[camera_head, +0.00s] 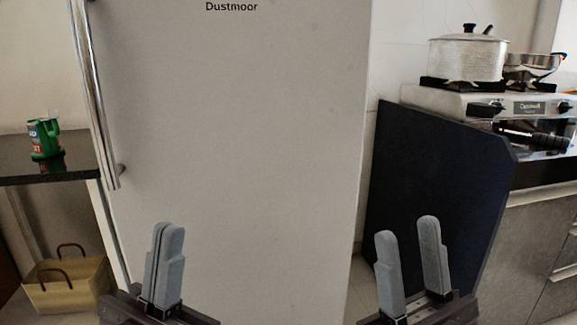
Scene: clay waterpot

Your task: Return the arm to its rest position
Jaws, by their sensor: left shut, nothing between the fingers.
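My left gripper (166,228) is at the lower left of the head view, its two grey fingers pressed together with nothing between them. My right gripper (407,226) is at the lower right, its fingers spread apart and empty. Both point upward in the picture, in front of the white fridge and the dark panel. The arms behind the grippers are mostly out of view below the frame. No clay waterpot shows in this view.
A white fridge (240,140) with a metal handle (95,100) fills the middle. A dark panel (430,180) and a stove (490,105) with a pot (466,60) stand right. A green can (44,140) is on a dark shelf (80,165) left, above a basket (65,285).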

